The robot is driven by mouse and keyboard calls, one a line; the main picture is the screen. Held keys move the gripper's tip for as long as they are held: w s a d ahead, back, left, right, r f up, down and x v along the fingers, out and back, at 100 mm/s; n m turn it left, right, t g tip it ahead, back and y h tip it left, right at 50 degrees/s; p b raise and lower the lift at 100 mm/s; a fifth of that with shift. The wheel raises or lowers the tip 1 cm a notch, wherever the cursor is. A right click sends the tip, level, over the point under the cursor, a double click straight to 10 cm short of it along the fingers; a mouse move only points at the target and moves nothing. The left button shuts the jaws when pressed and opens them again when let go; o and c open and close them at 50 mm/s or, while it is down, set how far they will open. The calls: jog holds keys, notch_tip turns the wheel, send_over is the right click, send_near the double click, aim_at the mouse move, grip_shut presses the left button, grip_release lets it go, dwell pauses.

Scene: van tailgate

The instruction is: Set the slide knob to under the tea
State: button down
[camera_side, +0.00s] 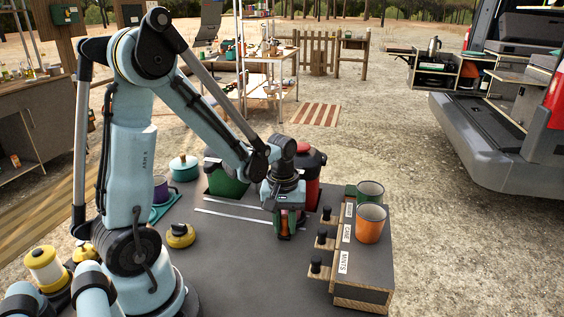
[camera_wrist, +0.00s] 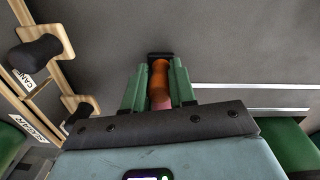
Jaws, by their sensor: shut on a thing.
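My gripper (camera_side: 285,230) points down over the dark table, left of the labelled box. In the wrist view its green fingers (camera_wrist: 157,78) are closed around an orange cylinder (camera_wrist: 159,82) with a dark piece at its far end. I cannot tell whether this cylinder is the slide knob. The low dark box (camera_side: 367,270) has three black knobs on its left side: a back one (camera_side: 326,213), a middle one (camera_side: 322,235) and a front one (camera_side: 315,264). The middle label reads CANE (camera_side: 347,233), the front one MINTS (camera_side: 344,262). The back label (camera_side: 349,210) is unreadable; no tea label is legible.
An orange cup (camera_side: 370,223) and a green cup (camera_side: 370,190) stand on the box. A red container (camera_side: 312,172) and a green one (camera_side: 224,182) stand behind my gripper. A yellow pot (camera_side: 180,235) is to the left. The table front is clear.

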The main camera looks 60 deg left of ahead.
jog(key=shift+w+d, duration=0.2)
jog(key=shift+d, duration=0.05)
jog(key=c, duration=0.9)
grip_release()
jog(key=shift+a, duration=0.1)
notch_tip(320, 180, up, 12)
jog(key=shift+s+a, duration=0.15)
jog(key=shift+s, duration=0.15)
jog(key=s+d+m+t, duration=0.2)
jog(key=d+m+t, duration=0.4)
jog(key=d+m, duration=0.3)
jog(key=shift+s+r+m+t, duration=0.2)
jog(key=shift+m+t, duration=0.2)
jog(key=shift+m, duration=0.5)
